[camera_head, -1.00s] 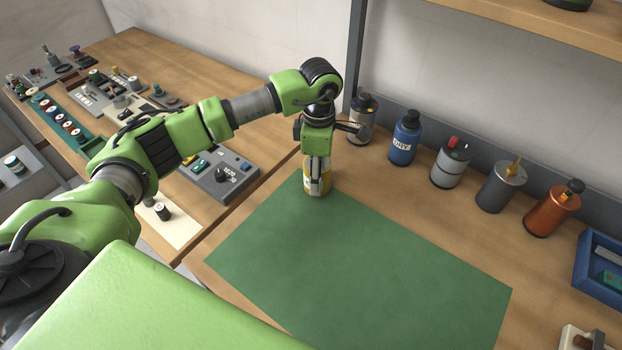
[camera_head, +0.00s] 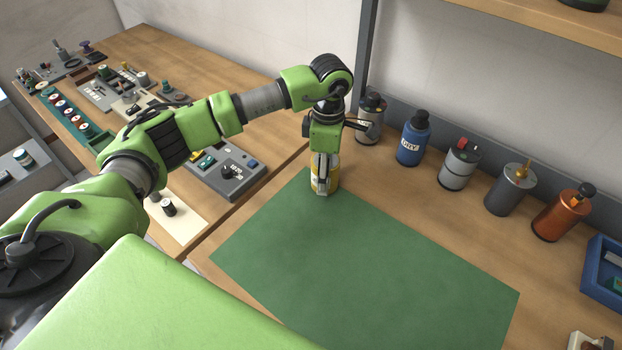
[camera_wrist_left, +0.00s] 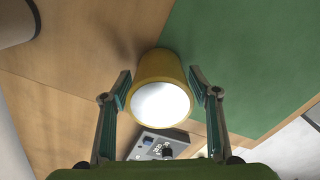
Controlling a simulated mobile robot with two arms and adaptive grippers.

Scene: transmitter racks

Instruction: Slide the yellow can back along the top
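The yellow can (camera_head: 333,182) stands upright on the wooden bench top at the far left corner of the green mat. My left gripper (camera_head: 322,185) points down over it, with a finger in front hiding part of its side. In the left wrist view, the can (camera_wrist_left: 160,80) shows its pale round top between the two fingers (camera_wrist_left: 161,85). The fingers are spread on either side, with a narrow gap seeming to show at each pad. My right gripper is not in view.
Behind the can, a row along the wall holds a grey bottle (camera_head: 368,125), a blue bottle (camera_head: 411,142) and several other containers. The green mat (camera_head: 370,260) is bare. Control panels (camera_head: 228,172) lie on the left bench. A blue tray (camera_head: 592,270) is at the right.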

